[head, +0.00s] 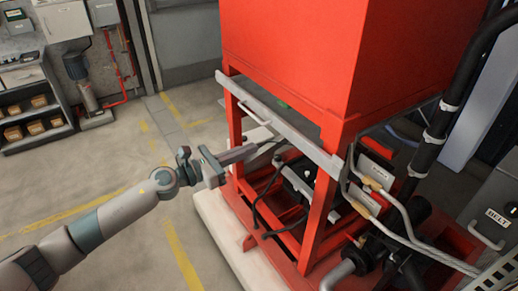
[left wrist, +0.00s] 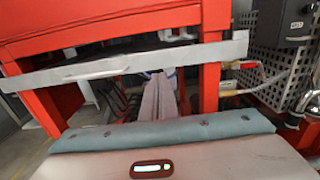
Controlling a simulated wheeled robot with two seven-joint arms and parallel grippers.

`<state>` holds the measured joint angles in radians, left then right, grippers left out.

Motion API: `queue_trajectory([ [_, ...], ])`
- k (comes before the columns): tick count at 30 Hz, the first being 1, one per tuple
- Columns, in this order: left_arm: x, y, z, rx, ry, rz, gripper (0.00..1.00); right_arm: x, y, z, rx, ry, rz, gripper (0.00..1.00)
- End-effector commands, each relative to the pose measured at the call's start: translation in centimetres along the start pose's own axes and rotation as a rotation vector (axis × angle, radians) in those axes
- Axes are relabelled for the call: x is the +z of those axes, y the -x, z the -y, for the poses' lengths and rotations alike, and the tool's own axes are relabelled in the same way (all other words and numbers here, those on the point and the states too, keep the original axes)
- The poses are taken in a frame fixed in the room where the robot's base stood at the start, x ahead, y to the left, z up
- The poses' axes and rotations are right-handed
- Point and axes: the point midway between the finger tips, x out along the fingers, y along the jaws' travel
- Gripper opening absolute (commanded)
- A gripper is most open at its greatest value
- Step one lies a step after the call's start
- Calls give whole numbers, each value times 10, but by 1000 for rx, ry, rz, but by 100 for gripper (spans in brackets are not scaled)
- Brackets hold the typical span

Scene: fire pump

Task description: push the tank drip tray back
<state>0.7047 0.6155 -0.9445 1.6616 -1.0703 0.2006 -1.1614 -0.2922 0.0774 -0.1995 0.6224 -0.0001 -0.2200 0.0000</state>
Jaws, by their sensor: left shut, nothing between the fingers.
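The tank drip tray (head: 290,130) shows as a long grey front strip with a thin handle, across the red frame just below the red tank. It also crosses the left wrist view (left wrist: 205,54), in front of the red posts, with a dark gap above it. My left gripper (head: 262,147) is shut and empty, its fingers pointing at the frame just below the strip. In the left wrist view the closed fingers (left wrist: 160,90) reach up to the strip's lower edge; I cannot tell whether they touch it. My right gripper is not in view.
The red tank (head: 290,50) stands on a red frame (head: 322,215) over a pale plinth (head: 222,235). Pipes and hoses (head: 405,215) crowd the right side. A shelf unit (head: 30,105) stands far left. The floor to the left is free.

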Motion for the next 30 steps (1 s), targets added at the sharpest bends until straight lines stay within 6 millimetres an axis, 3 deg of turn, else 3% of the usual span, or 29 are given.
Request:
queue_trajectory([
  [3, -2, 16, 0, 0, 0, 0, 0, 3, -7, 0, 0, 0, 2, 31],
  [9, -1, 28, 1, -1, 0, 0, 0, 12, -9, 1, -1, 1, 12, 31],
  [25, -1, 28, -1, 3, 9, 0, 0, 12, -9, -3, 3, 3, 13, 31],
  [30, -22, 29, -14, 51, 131, 3, 0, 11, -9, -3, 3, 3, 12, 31],
])
